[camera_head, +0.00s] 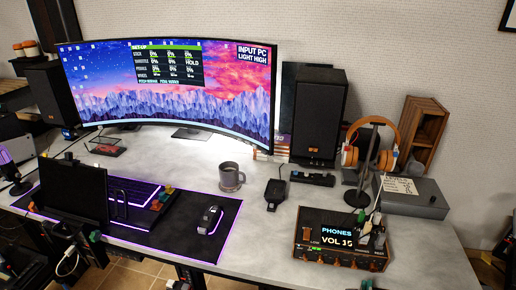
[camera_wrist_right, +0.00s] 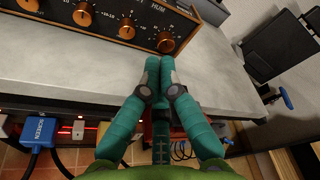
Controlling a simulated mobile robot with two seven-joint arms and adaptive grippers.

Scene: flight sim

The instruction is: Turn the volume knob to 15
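The amplifier (camera_head: 338,252) is a dark box with a wood-toned edge on the right of the desk. Its display (camera_head: 337,237) reads "PHONES" and "VOL 15". A row of copper knobs runs along its front. In the right wrist view the rightmost knob (camera_wrist_right: 167,43) has a printed dial scale; I cannot read a volume label on it. My right gripper (camera_wrist_right: 159,66) has teal fingers with their tips together, just below that knob in the picture, and nothing shows between them. In the head view the right gripper (camera_head: 369,284) shows only slightly at the bottom edge. My left gripper is not in view.
A headphone stand (camera_head: 367,165) and a grey box (camera_head: 412,197) stand behind the amplifier. A mug (camera_head: 230,177), keyboard and mouse (camera_head: 209,219) lie to the left. Cables and a blue "SCREEN" plug (camera_wrist_right: 41,130) are below the desk edge.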

